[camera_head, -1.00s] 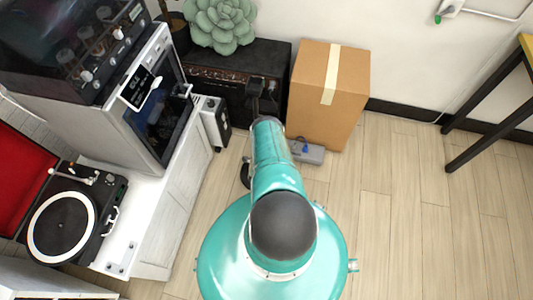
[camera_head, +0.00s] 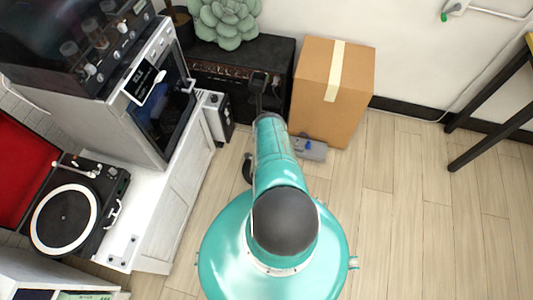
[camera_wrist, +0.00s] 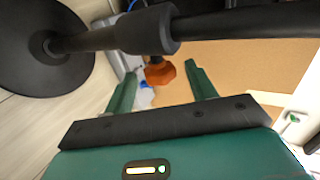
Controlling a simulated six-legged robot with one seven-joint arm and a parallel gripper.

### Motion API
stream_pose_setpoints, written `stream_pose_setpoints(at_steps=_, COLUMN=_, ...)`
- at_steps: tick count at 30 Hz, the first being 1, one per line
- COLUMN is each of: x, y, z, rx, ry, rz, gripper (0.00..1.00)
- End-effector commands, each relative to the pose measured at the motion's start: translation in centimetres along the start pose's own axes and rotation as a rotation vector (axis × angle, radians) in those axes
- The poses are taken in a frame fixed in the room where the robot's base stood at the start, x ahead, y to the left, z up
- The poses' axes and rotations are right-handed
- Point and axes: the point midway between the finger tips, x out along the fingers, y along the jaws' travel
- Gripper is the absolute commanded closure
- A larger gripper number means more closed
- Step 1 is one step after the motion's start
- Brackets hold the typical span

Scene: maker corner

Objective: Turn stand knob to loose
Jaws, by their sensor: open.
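The black stand crosses the wrist view, with its round base (camera_wrist: 40,40) at the left and its pole collar (camera_wrist: 150,30) near the top. An orange stand knob (camera_wrist: 160,73) sits under the collar. My gripper (camera_wrist: 160,72) is open, with one green finger on each side of the knob. I cannot tell whether either finger touches it. In the head view, the stand's dark upper end (camera_head: 257,82) and a bit of its base (camera_head: 247,168) show behind my arm. The knob and my gripper are hidden there.
A cardboard box (camera_head: 325,110) and a black amplifier (camera_head: 237,65) stand against the wall. A grey pedal (camera_head: 312,148) with a blue knob lies on the floor by the box. A white cabinet (camera_head: 172,215) with a turntable (camera_head: 68,218) is at the left. Open floor lies at the right.

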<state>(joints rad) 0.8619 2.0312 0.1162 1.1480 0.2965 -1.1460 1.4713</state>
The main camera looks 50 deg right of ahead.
Motion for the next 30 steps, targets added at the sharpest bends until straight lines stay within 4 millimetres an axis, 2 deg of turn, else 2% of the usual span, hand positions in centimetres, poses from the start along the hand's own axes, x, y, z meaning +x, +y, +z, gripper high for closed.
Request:
stream_pose_setpoints(at_steps=5, x=-2.1, y=0.0, z=0.0, rx=0.0, ry=0.0, rz=0.003, gripper=0.44)
stream_pose_setpoints(at_steps=19, x=-11.5, y=0.0, z=0.1, rx=-0.001, ry=-0.003, rz=0.003, gripper=0.44)
stream_pose_setpoints(at_steps=24, x=-13.2, y=-0.1, z=0.1, rx=0.0, ry=-0.001, rz=-0.001, gripper=0.44)
stream_pose_setpoints(at_steps=30, x=-13.5, y=0.0, z=0.0, rx=0.0, ry=-0.001, rz=-0.001, gripper=0.44)
